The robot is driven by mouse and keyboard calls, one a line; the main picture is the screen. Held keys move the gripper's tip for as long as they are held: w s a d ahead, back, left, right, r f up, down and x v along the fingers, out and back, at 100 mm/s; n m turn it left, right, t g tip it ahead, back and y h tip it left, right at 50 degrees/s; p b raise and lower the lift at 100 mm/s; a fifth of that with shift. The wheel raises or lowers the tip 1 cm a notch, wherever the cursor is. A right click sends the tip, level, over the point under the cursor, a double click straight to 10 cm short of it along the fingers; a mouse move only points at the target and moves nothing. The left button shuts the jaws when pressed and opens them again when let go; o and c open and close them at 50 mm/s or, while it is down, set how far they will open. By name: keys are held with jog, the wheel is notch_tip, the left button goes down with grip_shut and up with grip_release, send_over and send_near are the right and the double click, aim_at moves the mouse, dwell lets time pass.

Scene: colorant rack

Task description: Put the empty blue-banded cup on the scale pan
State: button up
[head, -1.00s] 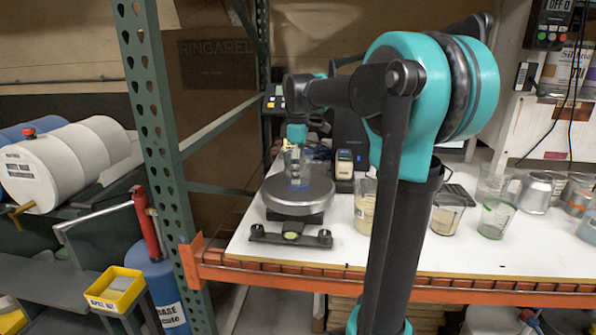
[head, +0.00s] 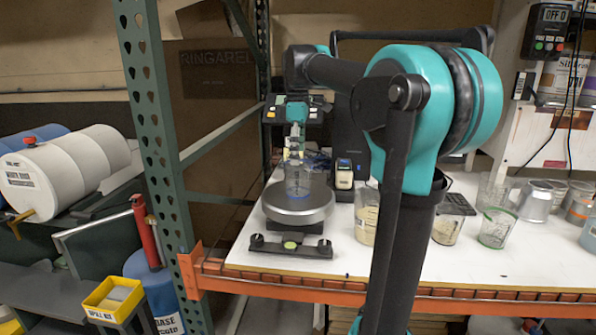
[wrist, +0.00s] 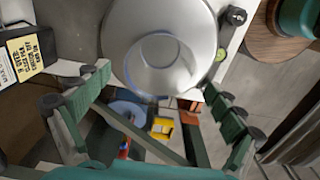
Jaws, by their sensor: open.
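The clear blue-banded cup (head: 298,184) stands upright on the round grey scale pan (head: 282,214). It looks empty. In the wrist view I look down on the cup (wrist: 165,62), with its blue ring, on the pale pan (wrist: 205,30). My gripper (head: 296,154) is above the cup in the head view. In the wrist view my gripper (wrist: 147,84) has its fingers spread wide apart, with nothing between the pads. The fingers appear clear of the cup.
A dark bar with a green level (head: 290,245) lies in front of the scale. A cup of pale material (head: 367,218) and a small yellow-labelled device (head: 344,174) stand to the right. More cups (head: 496,228) stand farther right. A green rack post (head: 160,150) rises at left.

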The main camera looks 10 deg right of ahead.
notch_tip(320, 180, up, 4)
jog(key=shift+f, duration=0.15)
dwell(1.1)
